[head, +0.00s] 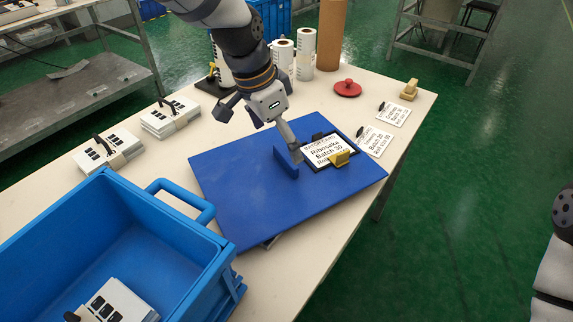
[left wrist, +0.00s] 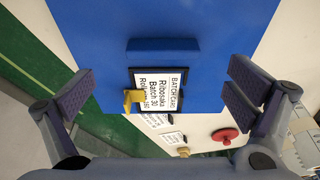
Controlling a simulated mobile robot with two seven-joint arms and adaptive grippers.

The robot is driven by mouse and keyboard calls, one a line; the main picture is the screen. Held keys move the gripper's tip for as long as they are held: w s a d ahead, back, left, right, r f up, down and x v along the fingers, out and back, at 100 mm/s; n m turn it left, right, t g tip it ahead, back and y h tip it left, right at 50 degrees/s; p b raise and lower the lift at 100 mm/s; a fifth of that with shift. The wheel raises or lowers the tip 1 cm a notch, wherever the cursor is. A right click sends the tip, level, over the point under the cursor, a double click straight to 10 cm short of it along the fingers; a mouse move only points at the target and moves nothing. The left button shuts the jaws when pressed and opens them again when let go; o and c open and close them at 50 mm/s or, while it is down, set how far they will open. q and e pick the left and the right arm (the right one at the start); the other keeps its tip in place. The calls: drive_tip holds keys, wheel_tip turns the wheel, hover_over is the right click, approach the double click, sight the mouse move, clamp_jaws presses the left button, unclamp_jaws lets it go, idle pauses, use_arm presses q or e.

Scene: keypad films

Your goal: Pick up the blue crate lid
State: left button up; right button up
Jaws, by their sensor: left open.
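The blue crate lid (head: 235,195) lies flat on the table, with an upright blue grip bar (head: 286,163) on top. In the left wrist view the lid (left wrist: 215,22) fills the upper middle, its grip bar (left wrist: 163,49) running across. A batch card in a dark holder (head: 328,150) with a yellow clip (head: 340,159) is at the lid's far edge. My left gripper (head: 260,132) is open above the lid by the bar. In the left wrist view its fingers (left wrist: 155,92) are wide apart with nothing gripped. My right gripper is out of view.
An open blue crate (head: 130,235) with a card stack inside stands at front left. Card stacks (head: 168,115) lie behind it. White rolls (head: 305,52), a brown tube (head: 330,35), a red round object (head: 347,88) and loose cards (head: 374,140) stand or lie around the lid's far side.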

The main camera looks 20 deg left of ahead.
sight(285, 156)
use_arm(q)
drive_tip(key=x, duration=0.4)
drive_tip(key=shift+a+f, duration=0.1)
drive_tip(key=shift+f, duration=0.3)
drive_tip(key=shift+w+f, duration=0.15)
drive_tip(key=shift+f, duration=0.1)
drive_tip(key=shift+r, duration=0.1)
drive_tip(key=c, duration=1.5)
